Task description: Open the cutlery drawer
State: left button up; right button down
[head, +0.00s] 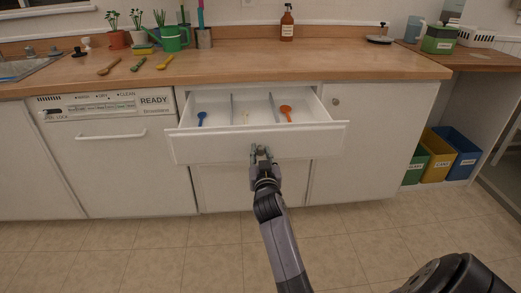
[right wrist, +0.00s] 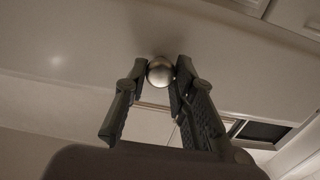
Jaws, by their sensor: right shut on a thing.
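The cutlery drawer (head: 200,149) is white and stands pulled out from the counter front in the head view. Its inside shows dividers, a blue spoon (head: 201,117) at the left and an orange spoon (head: 287,112) at the right. A small pale item lies in the middle compartment. My right gripper (head: 261,153) is at the middle of the drawer front, shut on the round metal knob. In the right wrist view the knob (right wrist: 160,71) sits between the two fingers, against the drawer front (right wrist: 80,45). My left gripper is not in view.
A dishwasher (head: 110,160) is left of the drawer and a cupboard door (head: 370,150) is right of it. Green, yellow and blue bins (head: 462,150) stand at the far right. The counter (head: 240,66) holds plants, a watering can and a spray bottle. The tiled floor in front is clear.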

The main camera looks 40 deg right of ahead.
aim_at(261, 127)
jog(key=shift+s+a, duration=0.2)
jog(key=shift+s, duration=0.05)
jog(key=c, duration=1.4)
grip_release()
jog(key=shift+o, duration=0.2)
notch_tip(261, 127, up, 10)
jog(key=shift+r, duration=0.1)
